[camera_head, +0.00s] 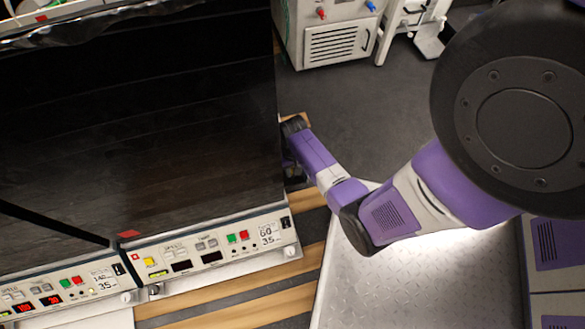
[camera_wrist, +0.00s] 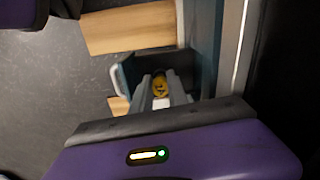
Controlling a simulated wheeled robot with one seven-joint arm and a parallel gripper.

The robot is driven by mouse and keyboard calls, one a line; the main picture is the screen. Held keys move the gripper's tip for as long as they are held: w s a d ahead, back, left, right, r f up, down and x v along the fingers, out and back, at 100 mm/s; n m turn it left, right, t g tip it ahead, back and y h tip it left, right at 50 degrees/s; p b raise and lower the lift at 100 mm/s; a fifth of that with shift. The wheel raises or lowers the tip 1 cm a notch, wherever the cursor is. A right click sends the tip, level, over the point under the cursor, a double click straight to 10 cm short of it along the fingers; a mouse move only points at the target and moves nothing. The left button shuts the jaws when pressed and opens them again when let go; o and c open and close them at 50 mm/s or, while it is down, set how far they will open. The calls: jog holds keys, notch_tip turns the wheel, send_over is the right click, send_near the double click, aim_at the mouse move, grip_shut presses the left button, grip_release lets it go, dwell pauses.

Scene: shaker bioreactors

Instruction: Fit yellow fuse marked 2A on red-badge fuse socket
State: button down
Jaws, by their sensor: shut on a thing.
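In the wrist view, the yellow fuse (camera_wrist: 160,86) sits between the two pale fingertips of my gripper (camera_wrist: 161,92), which are shut on it. Its 2A mark is too small to read. The fuse and fingertips are in front of a dark, recessed teal-grey part (camera_wrist: 128,72) on the side of a cabinet. I cannot tell whether the fuse touches anything there. In the head view my gripper is hidden, with my forearm reaching behind the right side of the big dark-covered shaker unit. I cannot make out the red-badge fuse socket in either view.
The shaker unit (camera_head: 215,254) has a front panel with buttons and displays, and a red badge (camera_head: 128,234) at its top left edge. A second panel (camera_head: 60,290) stands to its left. Wooden slats (camera_wrist: 130,28) lie near my gripper. Grey floor (camera_head: 345,115) is clear behind.

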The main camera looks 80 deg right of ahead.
jog(key=shift+f, duration=0.15)
jog(key=c, duration=1.2)
grip_release()
notch_tip(320, 180, up, 8)
jog(key=p, duration=0.4)
jog(key=shift+p, duration=0.35)
jog(key=shift+f, duration=0.1)
